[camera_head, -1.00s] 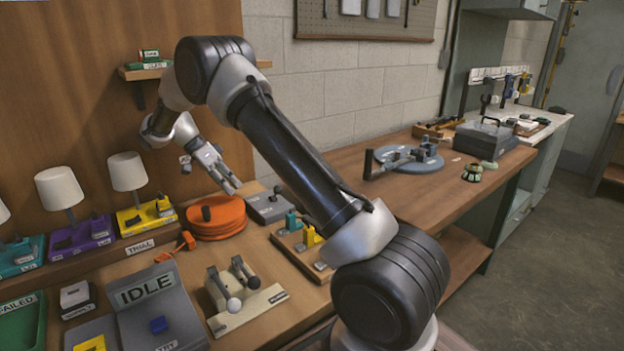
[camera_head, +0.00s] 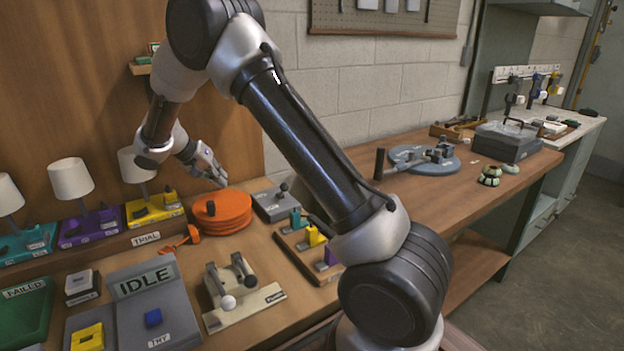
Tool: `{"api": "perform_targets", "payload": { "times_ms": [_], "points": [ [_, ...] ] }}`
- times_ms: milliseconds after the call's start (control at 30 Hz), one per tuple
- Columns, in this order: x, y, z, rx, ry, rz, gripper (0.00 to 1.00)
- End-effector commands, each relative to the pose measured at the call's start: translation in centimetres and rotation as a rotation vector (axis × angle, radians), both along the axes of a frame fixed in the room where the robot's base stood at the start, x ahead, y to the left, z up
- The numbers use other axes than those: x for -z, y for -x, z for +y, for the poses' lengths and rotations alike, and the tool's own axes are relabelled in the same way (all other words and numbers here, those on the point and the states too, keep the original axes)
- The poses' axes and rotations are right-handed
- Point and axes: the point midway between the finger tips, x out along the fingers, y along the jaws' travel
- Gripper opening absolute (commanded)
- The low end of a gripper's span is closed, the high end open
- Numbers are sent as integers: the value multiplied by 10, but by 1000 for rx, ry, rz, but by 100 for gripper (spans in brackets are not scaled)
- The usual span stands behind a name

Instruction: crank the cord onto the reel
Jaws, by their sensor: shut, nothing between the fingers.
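An orange cord reel (camera_head: 222,214) lies flat on the bench, with a dark upright crank knob (camera_head: 211,208) on its top. An orange cord end (camera_head: 180,245) lies on the bench at the reel's front left. My gripper (camera_head: 221,183) is shut and empty, pointing down and right just behind the reel's top. It looks close to the reel, but I cannot tell whether it touches. The knob stands in front of the gripper and is not held.
A grey box with a black knob (camera_head: 276,202) stands right of the reel. Lamps on coloured bases, such as the yellow one (camera_head: 155,208), stand behind left. A grey IDLE panel (camera_head: 150,300) and a two-lever block (camera_head: 238,290) are in front. A blue-grey turntable (camera_head: 425,160) is farther right.

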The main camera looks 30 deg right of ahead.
Motion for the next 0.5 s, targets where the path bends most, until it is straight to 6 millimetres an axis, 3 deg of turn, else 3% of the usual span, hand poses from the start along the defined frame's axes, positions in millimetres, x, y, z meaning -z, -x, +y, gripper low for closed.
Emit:
{"api": "perform_targets", "payload": {
  "times_ms": [267, 500],
  "points": [
    [-1, 0, 26, -457, 0, 2, 0],
    [-5, 0, 72, -453, -1, -2, 0]
  ]
}}
